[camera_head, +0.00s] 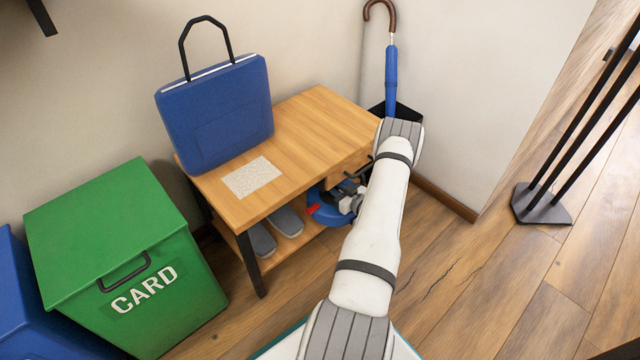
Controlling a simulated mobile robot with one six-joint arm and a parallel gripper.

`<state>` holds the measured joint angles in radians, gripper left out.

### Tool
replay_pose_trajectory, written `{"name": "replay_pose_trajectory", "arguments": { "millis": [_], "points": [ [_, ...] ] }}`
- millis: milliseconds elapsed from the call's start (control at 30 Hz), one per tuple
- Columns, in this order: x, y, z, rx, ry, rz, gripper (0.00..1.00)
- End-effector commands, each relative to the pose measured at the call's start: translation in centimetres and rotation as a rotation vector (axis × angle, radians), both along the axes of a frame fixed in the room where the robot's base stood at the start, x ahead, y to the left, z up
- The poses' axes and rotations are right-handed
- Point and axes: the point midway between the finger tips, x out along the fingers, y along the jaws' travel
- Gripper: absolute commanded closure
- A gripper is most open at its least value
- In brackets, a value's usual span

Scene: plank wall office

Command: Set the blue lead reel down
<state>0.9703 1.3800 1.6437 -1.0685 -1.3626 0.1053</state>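The blue lead reel (328,213), with a red part on its left side, shows at the front right of a wooden bench, below the level of its top. My arm reaches up the middle of the picture and bends down towards it. My gripper (349,203) is small and partly hidden beside my forearm, at the reel's right side. The reel's right part is covered by the gripper and arm. I cannot tell whether the fingers are closed on the reel, or whether the reel rests on the lower shelf.
The bench top (310,130) holds a blue bag (215,115) and a pale speckled mat (252,177). Grey shoes (285,221) sit on the lower shelf. A green CARD bin (120,250) stands left. A blue umbrella (391,80) stands behind. Floor at right is clear up to a black stand (540,205).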

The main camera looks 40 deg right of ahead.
Motion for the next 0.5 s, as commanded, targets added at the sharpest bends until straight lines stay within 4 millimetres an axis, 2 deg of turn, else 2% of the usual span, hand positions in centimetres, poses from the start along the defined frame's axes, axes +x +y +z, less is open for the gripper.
{"name": "replay_pose_trajectory", "arguments": {
  "millis": [33,100,367,500],
  "points": [
    [1.1,0.1,-0.1,-0.005,-0.005,0.003,1.00],
    [2.1,0.1,0.0,-0.004,-0.005,0.001,1.00],
    [3.6,0.1,0.2,-0.004,-0.004,-0.001,1.00],
    [5.3,0.3,0.0,-0.004,-0.004,0.000,1.00]
  ]
}}
